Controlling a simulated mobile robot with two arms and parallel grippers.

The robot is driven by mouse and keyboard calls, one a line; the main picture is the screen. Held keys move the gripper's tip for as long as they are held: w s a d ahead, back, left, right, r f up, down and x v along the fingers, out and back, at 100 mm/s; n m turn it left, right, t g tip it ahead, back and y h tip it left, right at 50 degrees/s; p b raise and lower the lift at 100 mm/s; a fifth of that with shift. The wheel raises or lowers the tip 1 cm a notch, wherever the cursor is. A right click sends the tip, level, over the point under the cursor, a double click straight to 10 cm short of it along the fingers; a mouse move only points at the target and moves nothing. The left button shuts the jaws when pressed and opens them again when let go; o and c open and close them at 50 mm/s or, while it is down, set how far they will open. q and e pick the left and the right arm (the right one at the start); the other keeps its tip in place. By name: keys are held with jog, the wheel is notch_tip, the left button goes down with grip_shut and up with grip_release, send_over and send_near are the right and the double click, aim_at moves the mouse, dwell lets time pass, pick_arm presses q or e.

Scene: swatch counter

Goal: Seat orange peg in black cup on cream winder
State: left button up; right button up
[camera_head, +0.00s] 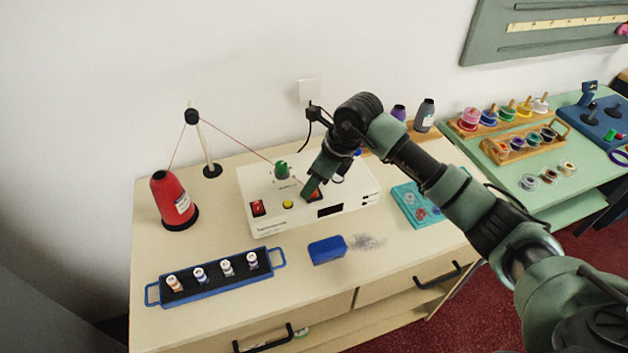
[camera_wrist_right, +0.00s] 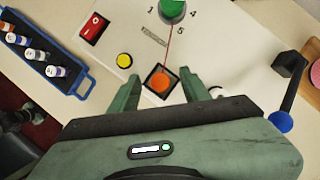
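The cream winder (camera_head: 345,190) sits on the wooden counter. In the right wrist view, the round orange peg (camera_wrist_right: 160,83) shows from above inside a black square-edged cup (camera_wrist_right: 148,78) on the winder's top. Whether the peg sits fully down in it I cannot tell. My right gripper (camera_head: 310,192) is low over the winder's front middle and hides much of that spot in the head view. In the wrist view my right gripper (camera_wrist_right: 159,80) has its fingers spread, one on each side of the orange peg, with gaps between. My left gripper is not in view.
On the winder are a red switch (camera_head: 257,207), a yellow button (camera_head: 288,204) and a green knob (camera_head: 281,170) with thread running near it. A red thread cone (camera_head: 172,200) stands left. A blue spool tray (camera_head: 215,282) and a blue block (camera_head: 327,249) lie in front.

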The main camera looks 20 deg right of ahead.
jog(key=b+v, duration=0.2)
jog(key=v, duration=0.5)
jog(key=shift+r, duration=0.35)
jog(key=shift+s+d+f, duration=0.1)
jog(key=shift+s+d, duration=0.05)
dwell(0.4)
